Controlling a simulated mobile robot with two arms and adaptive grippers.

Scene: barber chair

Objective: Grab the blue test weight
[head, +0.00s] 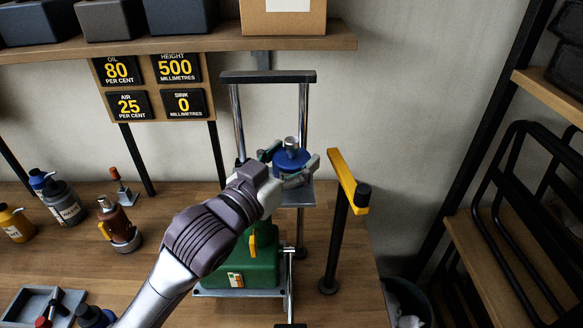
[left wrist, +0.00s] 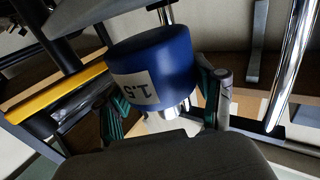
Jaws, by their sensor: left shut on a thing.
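The blue test weight (head: 292,160) is a short blue cylinder with a metal knob on top. It sits in the middle of the head view, at the platform of the metal-post stand. My left gripper (head: 287,178) reaches it from the front left and is shut on it, with a finger on each side. In the left wrist view the weight (left wrist: 155,68) fills the middle, with a white label reading 1.5. The gripper's fingers (left wrist: 165,105) show on both sides of its metal end. Whether the weight touches the platform is hidden. My right gripper is not in view.
The stand's chrome posts (head: 302,112) rise close behind the weight. A black post with a yellow arm (head: 347,180) stands just to the right. A green box (head: 252,262) is below my arm. Bottles (head: 62,203) and an oil can (head: 118,222) stand on the bench at left.

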